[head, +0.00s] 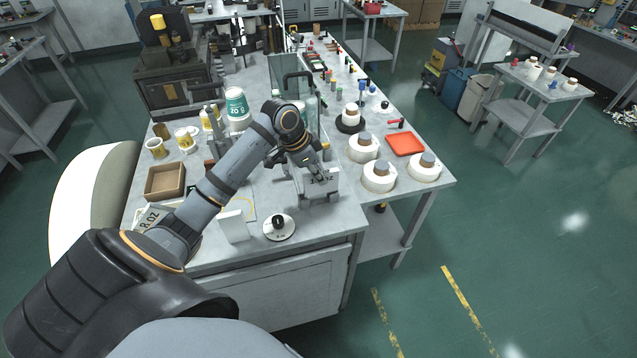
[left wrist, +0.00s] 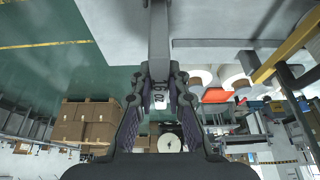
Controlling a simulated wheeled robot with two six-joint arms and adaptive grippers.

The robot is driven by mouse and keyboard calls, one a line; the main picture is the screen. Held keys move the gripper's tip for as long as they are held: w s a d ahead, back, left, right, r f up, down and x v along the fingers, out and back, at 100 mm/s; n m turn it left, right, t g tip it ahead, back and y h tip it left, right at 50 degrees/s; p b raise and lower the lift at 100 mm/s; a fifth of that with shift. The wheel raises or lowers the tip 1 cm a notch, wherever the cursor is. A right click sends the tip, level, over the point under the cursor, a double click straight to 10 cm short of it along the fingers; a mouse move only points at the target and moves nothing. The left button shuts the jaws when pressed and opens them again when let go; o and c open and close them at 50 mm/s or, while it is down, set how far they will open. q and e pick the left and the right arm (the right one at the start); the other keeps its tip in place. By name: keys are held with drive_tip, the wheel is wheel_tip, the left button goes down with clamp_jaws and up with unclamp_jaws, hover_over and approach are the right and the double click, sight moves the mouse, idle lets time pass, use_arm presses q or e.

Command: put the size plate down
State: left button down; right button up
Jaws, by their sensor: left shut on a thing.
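In the left wrist view the two fingers (left wrist: 159,80) close around a narrow grey piece (left wrist: 158,40). My right gripper is not in view.
A round white disc with a black knob (head: 279,227) and an upright white block (head: 233,226) stand at the bench front. White rolls (head: 379,177) and a red tray (head: 405,144) are to the right. A brown open box (head: 165,181) and cups are to the left.

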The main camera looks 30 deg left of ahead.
sight(316, 186)
use_arm(q)
drive_tip(key=f, duration=0.1)
drive_tip(key=s+f+p, duration=0.1)
drive_tip(key=f, duration=0.1)
drive_tip(key=shift+s+f, duration=0.1)
drive_tip(key=shift+f, duration=0.15)
drive_tip(key=shift+a+f, duration=0.1)
drive_tip(key=shift+f, duration=0.1)
drive_tip(key=c, duration=1.5)
unclamp_jaws()
drive_tip(key=shift+w, duration=0.25)
drive_tip(key=shift+c, duration=0.2)
drive_tip(key=shift+o, duration=1)
drive_tip(key=shift+w+f, duration=0.1)
drive_tip(key=shift+w, duration=0.15)
drive_tip(key=b+v, duration=0.3)
drive_tip(key=v, duration=0.9)
drive_tip(key=shift+r, duration=0.25)
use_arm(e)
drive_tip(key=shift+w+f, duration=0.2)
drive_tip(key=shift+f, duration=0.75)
